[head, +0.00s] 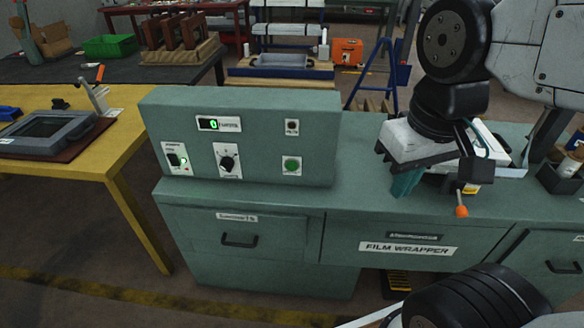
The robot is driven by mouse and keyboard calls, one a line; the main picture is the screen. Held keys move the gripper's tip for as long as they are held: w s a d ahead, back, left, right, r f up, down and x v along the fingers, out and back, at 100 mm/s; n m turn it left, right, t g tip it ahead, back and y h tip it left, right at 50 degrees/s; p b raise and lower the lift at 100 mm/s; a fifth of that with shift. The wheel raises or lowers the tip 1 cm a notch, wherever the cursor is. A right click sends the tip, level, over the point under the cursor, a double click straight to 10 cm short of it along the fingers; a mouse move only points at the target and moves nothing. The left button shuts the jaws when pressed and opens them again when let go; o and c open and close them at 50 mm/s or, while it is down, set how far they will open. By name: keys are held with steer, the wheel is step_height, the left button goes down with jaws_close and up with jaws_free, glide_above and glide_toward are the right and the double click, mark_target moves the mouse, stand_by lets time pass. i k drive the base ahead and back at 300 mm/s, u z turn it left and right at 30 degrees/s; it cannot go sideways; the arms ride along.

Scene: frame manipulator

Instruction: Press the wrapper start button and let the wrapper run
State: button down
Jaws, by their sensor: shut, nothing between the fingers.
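The film wrapper (400,248) is a green-grey bench labelled "FILM WRAPPER", with a raised control box (255,122) on its left. A round green button (291,165) sits on a white plate at the lower right of the box's front face. A small digital display (209,124) at the top appears to read 0. My gripper (404,188) is shut and empty, pointing down over the bench, right of the control box and apart from the button.
A lever with an orange knob (462,211) hangs at the bench's front edge, close to my gripper. A yellow table (95,160) with a dark tray (45,132) stands at the left. My arm hides part of the bench's right side. The space before the control box looks clear.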

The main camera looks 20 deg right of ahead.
mark_target(291, 165)
steer(key=z, duration=2.55)
steer(key=k, duration=0.4)
steer(key=u, duration=1.3)
